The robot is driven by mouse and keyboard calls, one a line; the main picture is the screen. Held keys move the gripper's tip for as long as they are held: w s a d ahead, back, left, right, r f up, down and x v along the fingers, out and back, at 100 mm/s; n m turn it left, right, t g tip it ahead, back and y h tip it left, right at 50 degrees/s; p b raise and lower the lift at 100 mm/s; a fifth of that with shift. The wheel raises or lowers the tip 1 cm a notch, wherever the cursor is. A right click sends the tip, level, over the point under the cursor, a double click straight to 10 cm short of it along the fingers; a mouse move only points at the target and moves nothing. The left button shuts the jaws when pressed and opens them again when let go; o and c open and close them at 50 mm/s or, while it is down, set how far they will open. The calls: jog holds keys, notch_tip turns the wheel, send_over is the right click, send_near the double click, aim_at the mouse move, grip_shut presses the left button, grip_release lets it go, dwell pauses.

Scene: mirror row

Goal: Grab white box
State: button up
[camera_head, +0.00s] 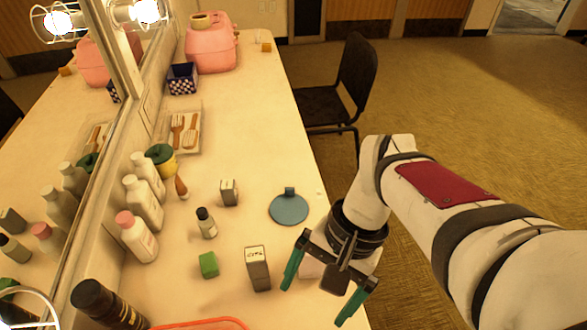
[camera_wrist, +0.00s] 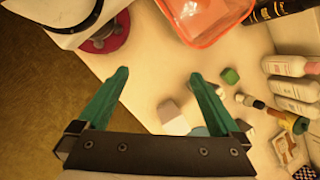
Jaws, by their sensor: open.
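My gripper (camera_head: 314,303) is open and empty above the table's right edge, its two green fingers spread apart. A small pale box, which looks like the white box (camera_head: 311,268), shows partly behind the gripper in the head view; the gripper hides much of it. In the wrist view the white box (camera_wrist: 170,110) lies on the table in the gap between the fingers of my gripper (camera_wrist: 160,74), nearer the right finger. The fingers seem to be above it, not touching it.
A grey labelled box (camera_head: 258,269) stands just left of my gripper, with a green cube (camera_head: 208,265) beyond it. A blue disc (camera_head: 289,208), small dark-capped bottle (camera_head: 206,222) and another box (camera_head: 229,192) stand farther back. Bottles line the mirror. A red-rimmed tray (camera_wrist: 222,37) lies nearby.

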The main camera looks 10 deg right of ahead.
jog(key=w+d+f+m+y, duration=0.3)
jog(key=w+d+m+y, duration=0.25)
jog(key=w, duration=0.35)
jog(key=w+d+f+m+t+y, duration=0.2)
jog(key=w+d+f+m, duration=0.1)
jog(key=d+f, duration=0.25)
jog(key=w+d+f+m+t+y, duration=0.2)
jog(key=d+f+m, duration=0.15)
jog(key=d, duration=0.35)
jog(key=shift+n, duration=0.3)
jog(key=x, duration=1.5)
jog(key=shift+s+a+f, duration=0.1)
jog(key=shift+s+f, duration=0.2)
jog(key=shift+s, duration=0.1)
jog(key=shift+w+a+f, duration=0.1)
jog(key=shift+a+f, duration=0.05)
jog(key=shift+a, duration=0.2)
jog(key=c, duration=1.3)
